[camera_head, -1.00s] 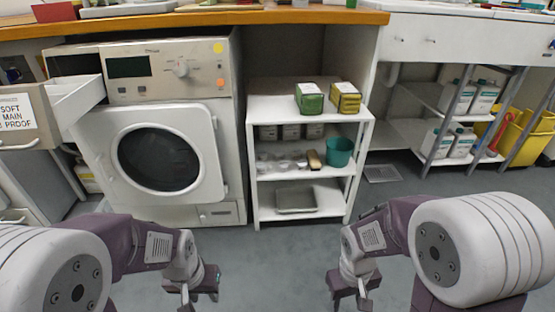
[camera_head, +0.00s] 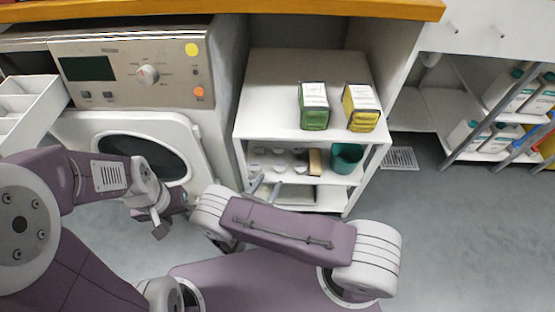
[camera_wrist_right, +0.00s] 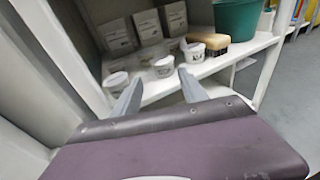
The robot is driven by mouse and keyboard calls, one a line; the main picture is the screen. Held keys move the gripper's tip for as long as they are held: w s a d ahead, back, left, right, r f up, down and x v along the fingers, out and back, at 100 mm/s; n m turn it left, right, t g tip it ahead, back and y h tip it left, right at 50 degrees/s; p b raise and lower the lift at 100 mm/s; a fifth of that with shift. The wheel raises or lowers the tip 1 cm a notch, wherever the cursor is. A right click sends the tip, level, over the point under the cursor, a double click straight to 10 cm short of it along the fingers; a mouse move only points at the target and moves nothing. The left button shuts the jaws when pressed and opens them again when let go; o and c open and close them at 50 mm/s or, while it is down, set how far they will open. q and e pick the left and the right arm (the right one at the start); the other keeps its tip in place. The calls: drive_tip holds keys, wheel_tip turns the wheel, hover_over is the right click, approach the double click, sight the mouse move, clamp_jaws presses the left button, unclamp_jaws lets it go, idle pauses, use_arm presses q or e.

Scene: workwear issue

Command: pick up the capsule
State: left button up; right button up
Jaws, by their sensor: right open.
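I cannot pick out a capsule for certain in either view. Small white labelled tubs stand on the middle shelf; in the right wrist view one tub (camera_wrist_right: 116,83) is at the left, another (camera_wrist_right: 163,67) in the middle and a third (camera_wrist_right: 194,53) at the right. They look small in the head view (camera_head: 279,169). My right gripper (camera_wrist_right: 158,92) is open and empty, its two grey fingers reaching towards the shelf front with the tubs beyond. In the head view my right gripper (camera_head: 264,187) is partly hidden by my arm. My left gripper (camera_head: 160,222) hangs in front of the washing machine.
The white shelf unit (camera_head: 262,90) carries a green box (camera_head: 313,108) and a yellow box (camera_head: 361,110) on top. A brush (camera_wrist_right: 209,42) and teal bucket (camera_wrist_right: 238,20) stand right of the tubs, grey boxes (camera_wrist_right: 147,25) behind. The washing machine (camera_head: 190,110) is left.

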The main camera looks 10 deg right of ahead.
sight(278, 172)
drive_tip(key=x, duration=0.1)
drive_tip(key=b+x, duration=0.1)
drive_tip(key=shift+w+d+f, duration=0.2)
drive_tip(key=shift+d+f, duration=0.1)
drive_tip(key=shift+d, duration=0.05)
drive_tip(key=shift+w+d+r, duration=0.1)
drive_tip(key=shift+w, duration=0.05)
drive_tip(key=b+x, duration=0.3)
drive_tip(key=x, duration=0.1)
drive_tip(key=shift+w+d, duration=0.1)
drive_tip(key=shift+d, duration=0.3)
drive_tip(key=shift+w+d, duration=0.15)
drive_tip(key=shift+w, duration=0.05)
drive_tip(key=shift+r, duration=0.1)
drive_tip(key=c, duration=1.1)
drive_tip(key=r+p, duration=0.4)
drive_tip(key=r, duration=0.1)
drive_tip(key=shift+s+d+r+p, duration=0.25)
drive_tip(key=shift+s+d+p, duration=0.1)
drive_tip(key=shift+s, duration=0.05)
drive_tip(key=s+d+r+p, duration=0.5)
drive_tip(key=s+d, duration=0.1)
drive_tip(key=s, duration=0.2)
drive_tip(key=shift+s+r, duration=0.2)
drive_tip(key=shift+s, duration=0.15)
